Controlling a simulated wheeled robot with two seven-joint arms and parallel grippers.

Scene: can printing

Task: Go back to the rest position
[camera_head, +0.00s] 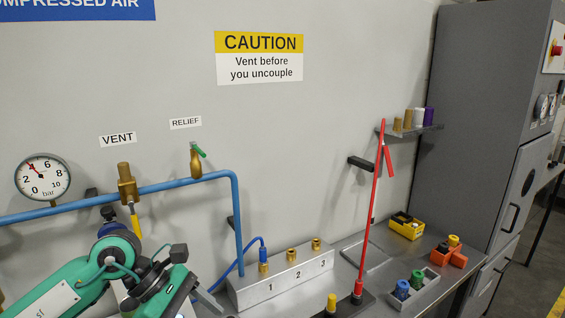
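My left arm, teal with dark grey joints, comes in at the lower left. Its gripper (207,298) is at the bottom edge, just left of the grey numbered block (257,296); it is mostly hidden or cut off, so I cannot tell whether it is open or shut. My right gripper is not in view. A blue pipe (85,204) runs along the wall, with a gauge (43,177), a brass vent valve (127,183) with a yellow lever pointing down, and a relief valve (196,162) with a green lever. A blue hose (240,262) ends in a plug at port 1.
Yellow (406,230), orange (458,259) and grey (423,283) bins are on the bench at right. A wall shelf (425,129) holds spools. A grey cabinet (478,110) stands beyond.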

